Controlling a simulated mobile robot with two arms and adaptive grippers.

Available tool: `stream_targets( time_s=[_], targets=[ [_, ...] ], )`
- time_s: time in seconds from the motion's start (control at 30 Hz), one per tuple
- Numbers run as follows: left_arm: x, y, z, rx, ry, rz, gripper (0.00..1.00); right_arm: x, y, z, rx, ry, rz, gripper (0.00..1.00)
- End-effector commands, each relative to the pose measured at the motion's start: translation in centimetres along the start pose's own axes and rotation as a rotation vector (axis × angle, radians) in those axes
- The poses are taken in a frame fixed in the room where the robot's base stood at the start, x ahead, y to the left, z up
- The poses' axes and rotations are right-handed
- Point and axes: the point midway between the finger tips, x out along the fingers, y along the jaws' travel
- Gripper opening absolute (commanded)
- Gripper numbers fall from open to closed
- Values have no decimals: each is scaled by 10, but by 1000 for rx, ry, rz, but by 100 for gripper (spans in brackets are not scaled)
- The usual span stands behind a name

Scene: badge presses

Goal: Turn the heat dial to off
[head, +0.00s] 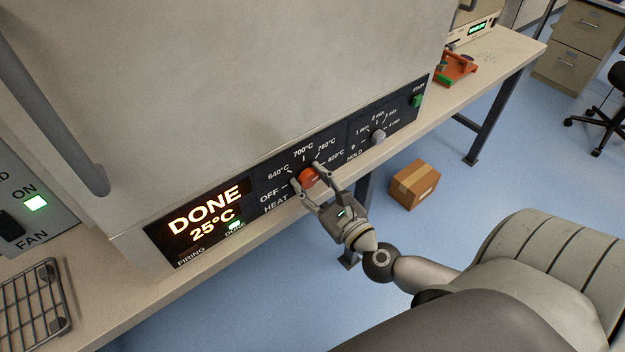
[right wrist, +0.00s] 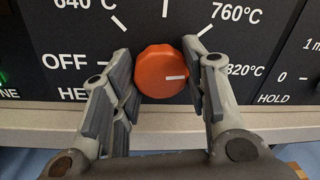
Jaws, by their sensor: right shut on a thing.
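The heat dial (head: 308,178) is a round orange knob on the black control panel of the furnace. In the right wrist view the dial (right wrist: 160,72) has its white pointer line toward the right, on the 820°C side. The OFF label is on the opposite, left side. My right gripper (head: 311,187) is shut on the dial; its fingers (right wrist: 160,82) are on the dial's left and right sides. My left gripper is not in view.
The grey hold dial (head: 377,137) and green start button (head: 416,101) are farther right on the panel. The display (head: 208,213) reads DONE 25°C. A wire rack (head: 32,305) lies on the bench at left. A cardboard box (head: 414,185) stands on the floor.

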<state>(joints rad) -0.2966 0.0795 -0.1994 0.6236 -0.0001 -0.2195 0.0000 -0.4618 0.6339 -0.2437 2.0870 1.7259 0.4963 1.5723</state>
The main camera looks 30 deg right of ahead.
Motion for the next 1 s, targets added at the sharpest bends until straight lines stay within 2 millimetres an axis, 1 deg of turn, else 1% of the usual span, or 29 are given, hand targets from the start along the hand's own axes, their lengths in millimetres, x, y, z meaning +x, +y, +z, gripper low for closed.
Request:
stream_targets(
  time_s=[0.03,0.2,1.0],
  targets=[
    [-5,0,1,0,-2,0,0,0,-1,2,-36,-1,-1,18],
    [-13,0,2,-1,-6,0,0,0,-1,2,-186,-12,-3,18],
    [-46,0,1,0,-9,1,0,0,0,0,-947,-67,-11,18]
  ],
)
